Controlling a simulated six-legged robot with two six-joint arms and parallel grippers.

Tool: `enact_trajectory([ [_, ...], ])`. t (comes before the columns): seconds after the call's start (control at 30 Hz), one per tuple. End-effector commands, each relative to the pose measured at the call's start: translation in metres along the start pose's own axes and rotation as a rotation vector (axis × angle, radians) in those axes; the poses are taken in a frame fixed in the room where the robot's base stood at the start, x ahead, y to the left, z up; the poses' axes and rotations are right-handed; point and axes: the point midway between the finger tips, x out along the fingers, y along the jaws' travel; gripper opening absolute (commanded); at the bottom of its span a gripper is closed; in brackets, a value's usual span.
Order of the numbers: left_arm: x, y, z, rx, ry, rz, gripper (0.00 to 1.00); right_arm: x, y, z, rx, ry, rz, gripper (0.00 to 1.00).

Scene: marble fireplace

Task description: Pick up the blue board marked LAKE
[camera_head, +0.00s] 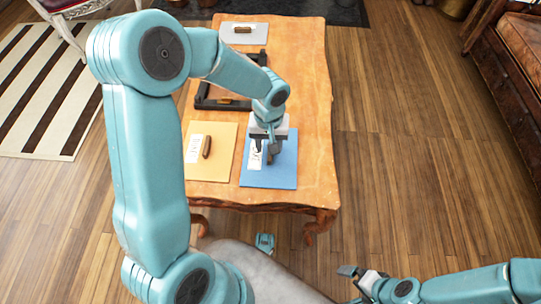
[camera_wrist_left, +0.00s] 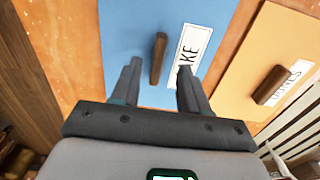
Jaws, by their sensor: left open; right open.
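The blue board (camera_head: 286,172) lies flat at the front right of the wooden table. In the left wrist view the blue board (camera_wrist_left: 125,35) has a brown upright handle (camera_wrist_left: 158,58) and a white label (camera_wrist_left: 189,50) on which "KE" is readable; the rest is hidden by a finger. My left gripper (camera_head: 266,153) is over the blue board, open, with its two fingers on either side of the handle and gaps showing between. Whether the fingertips touch the board cannot be told. My right gripper (camera_head: 352,284) is open and empty, low in front of the table.
A yellow-orange board (camera_head: 222,168) with its own handle and label lies close to the left of the blue one. Behind them are a black frame (camera_head: 203,92) and a grey board (camera_head: 258,34) with a handle. The table's right strip (camera_head: 317,130) is clear.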

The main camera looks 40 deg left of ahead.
Motion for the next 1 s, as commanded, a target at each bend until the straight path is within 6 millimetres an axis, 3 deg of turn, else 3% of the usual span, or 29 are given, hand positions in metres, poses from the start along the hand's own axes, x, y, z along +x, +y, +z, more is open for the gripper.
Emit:
enact_trajectory([
  [0.03,0.015,0.002,-0.001,0.0,-0.003,-0.001,0.45,0.008,0.003,-0.001,0.001,0.001,0.0,1.0],
  [0.13,0.029,0.002,-0.002,-0.001,-0.004,-0.001,0.45,0.012,0.006,-0.002,0.005,0.005,0.001,1.0],
  [0.37,0.03,0.004,-0.004,-0.001,-0.001,0.0,0.45,0.011,0.006,-0.003,0.007,0.007,0.001,1.0],
  [0.47,0.03,0.004,-0.004,-0.001,-0.001,0.0,0.19,0.011,0.006,-0.003,0.007,0.007,0.001,1.0],
  [0.5,0.03,0.004,-0.004,-0.001,-0.001,0.0,0.06,0.011,0.006,-0.003,0.007,0.007,0.001,1.0],
  [0.53,0.03,0.004,-0.004,-0.001,-0.001,0.0,0.0,0.011,0.006,-0.003,0.007,0.007,0.001,1.0],
  [0.87,0.028,0.004,-0.004,-0.001,-0.001,0.0,0.0,0.01,0.005,-0.003,0.006,0.006,0.001,1.0],
  [1.0,0.009,0.004,-0.004,-0.002,0.002,0.001,0.0,0.002,0.002,-0.001,0.003,0.003,0.0,1.0],
])
